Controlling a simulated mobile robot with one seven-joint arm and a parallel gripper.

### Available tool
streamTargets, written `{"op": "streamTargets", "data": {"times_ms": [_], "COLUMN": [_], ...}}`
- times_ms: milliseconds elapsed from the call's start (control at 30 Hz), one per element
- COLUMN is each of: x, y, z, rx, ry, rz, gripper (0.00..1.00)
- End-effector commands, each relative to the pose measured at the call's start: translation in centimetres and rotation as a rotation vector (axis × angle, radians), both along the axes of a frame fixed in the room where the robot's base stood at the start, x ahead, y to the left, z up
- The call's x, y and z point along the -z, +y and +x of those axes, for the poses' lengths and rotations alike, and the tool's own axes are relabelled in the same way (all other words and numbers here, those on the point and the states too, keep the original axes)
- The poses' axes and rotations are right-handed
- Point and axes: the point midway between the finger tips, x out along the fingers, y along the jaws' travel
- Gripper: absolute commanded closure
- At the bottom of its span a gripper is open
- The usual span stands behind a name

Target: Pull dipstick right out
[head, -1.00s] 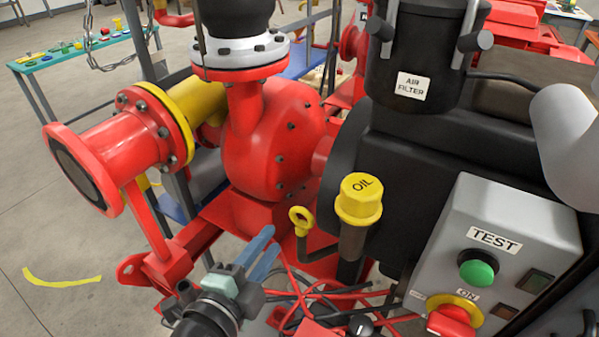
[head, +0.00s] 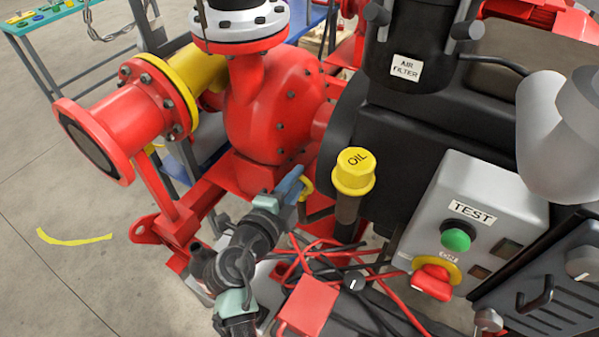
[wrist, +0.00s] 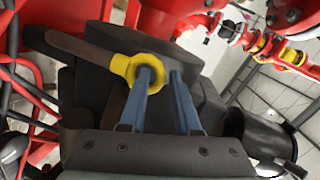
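The dipstick's yellow ring handle (head: 308,187) stands left of the yellow OIL cap (head: 353,171), mostly hidden by my fingers in the head view. My gripper (head: 292,183) is at the ring, with blue fingers. In the wrist view my gripper (wrist: 160,75) has its left finger over or in the ring's hole. The right finger is just right of the ring, so one side of the ring lies between them. A gap shows between the fingers; contact is unclear.
The grey TEST panel (head: 480,220) with green button and red knob is at right. The red pump casing (head: 268,115) is behind the ring. Red and black cables (head: 330,265) lie below. The black AIR FILTER (head: 415,40) stands behind.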

Motion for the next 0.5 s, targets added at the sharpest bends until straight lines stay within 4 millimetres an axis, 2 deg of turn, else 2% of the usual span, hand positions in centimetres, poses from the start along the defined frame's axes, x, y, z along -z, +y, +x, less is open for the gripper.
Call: {"op": "streamTargets", "data": {"times_ms": [200,500], "x": [0.3,0.4], "y": [-0.7,-0.7], "z": [1.4,1.5], "rx": [0.0,0.0], "ry": [0.0,0.0], "rz": [-0.001,0.0], "gripper": [0.69,0.69]}}
